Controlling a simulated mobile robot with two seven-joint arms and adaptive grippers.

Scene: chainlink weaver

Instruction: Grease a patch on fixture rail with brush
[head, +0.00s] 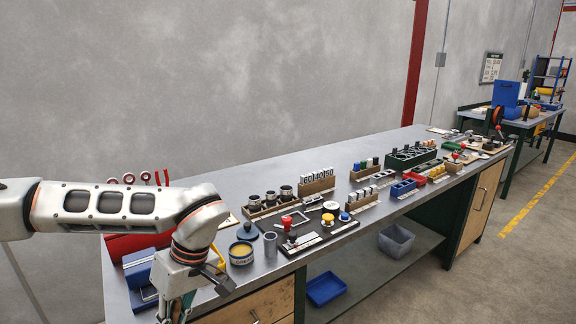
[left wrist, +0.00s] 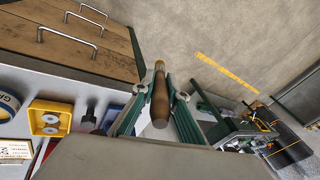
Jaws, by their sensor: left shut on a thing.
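My left gripper (head: 178,308) is low at the front left of the bench in the head view, its fingertips close to the bottom edge. In the left wrist view my left gripper (left wrist: 162,92) is shut on a brown wooden handle, which I take as the brush (left wrist: 160,104). Its bristles cannot be made out. An open tin of yellow grease (head: 241,254) stands on the bench right of the gripper. A dark base with red and yellow knobs (head: 318,238) lies further right; I cannot tell whether it is the fixture rail. My right gripper is not in view.
The grey workbench (head: 230,180) runs away to the right, with clear room at the back. A grey cylinder (head: 270,245), a blue-rimmed round container (head: 241,231) and several part holders stand along its front. A blue bin (head: 325,289) sits on the lower shelf.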

